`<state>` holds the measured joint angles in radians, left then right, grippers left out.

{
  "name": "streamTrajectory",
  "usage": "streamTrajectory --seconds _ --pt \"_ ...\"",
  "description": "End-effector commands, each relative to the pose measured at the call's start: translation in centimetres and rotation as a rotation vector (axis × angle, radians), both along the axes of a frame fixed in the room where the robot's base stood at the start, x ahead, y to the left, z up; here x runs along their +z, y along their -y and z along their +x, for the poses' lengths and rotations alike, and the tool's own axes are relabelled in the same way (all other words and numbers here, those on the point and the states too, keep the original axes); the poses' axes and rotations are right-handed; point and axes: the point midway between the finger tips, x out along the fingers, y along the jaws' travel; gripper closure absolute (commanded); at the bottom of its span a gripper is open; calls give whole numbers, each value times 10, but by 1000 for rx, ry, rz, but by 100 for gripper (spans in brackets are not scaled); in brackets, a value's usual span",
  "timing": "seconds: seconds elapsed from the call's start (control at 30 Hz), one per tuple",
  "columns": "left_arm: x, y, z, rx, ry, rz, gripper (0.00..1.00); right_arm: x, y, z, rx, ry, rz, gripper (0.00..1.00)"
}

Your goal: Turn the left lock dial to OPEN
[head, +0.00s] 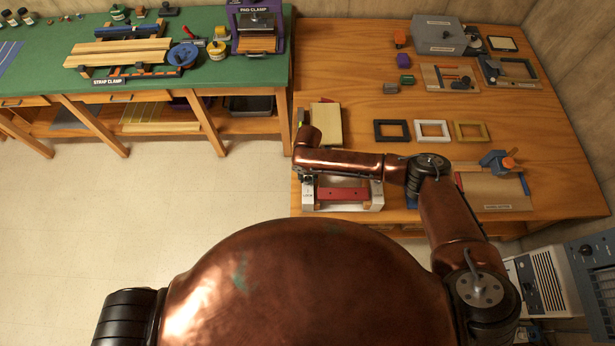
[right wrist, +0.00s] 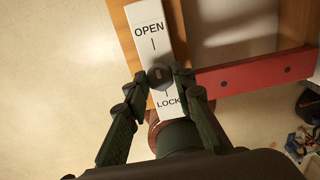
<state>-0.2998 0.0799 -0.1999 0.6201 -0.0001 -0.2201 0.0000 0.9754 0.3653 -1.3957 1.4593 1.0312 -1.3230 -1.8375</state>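The left lock dial (right wrist: 160,77) is a small dark round knob on a white strip (right wrist: 149,20) marked OPEN at one end and LOCK at the other. The fingertips of my right gripper (right wrist: 160,73) are on both sides of the dial, with hardly any gap, and appear shut on it. The dial's pointer direction is too small to tell. In the head view the right gripper (head: 306,176) is at the left end of the white-ended frame (head: 376,196) with a red bar (head: 343,194), partly hidden by my arm. My left gripper is out of view.
The frame stands near the front left edge of the wooden table (head: 350,60). Black, white and yellow frames (head: 432,129) lie behind it. A blue clamp (head: 495,161) is to the right.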

Motion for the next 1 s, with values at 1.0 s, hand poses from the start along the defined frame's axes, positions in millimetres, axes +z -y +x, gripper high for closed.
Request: streamTrajectory --seconds 1.0 --pt "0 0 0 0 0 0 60 86 0 1 -1 2 1 60"
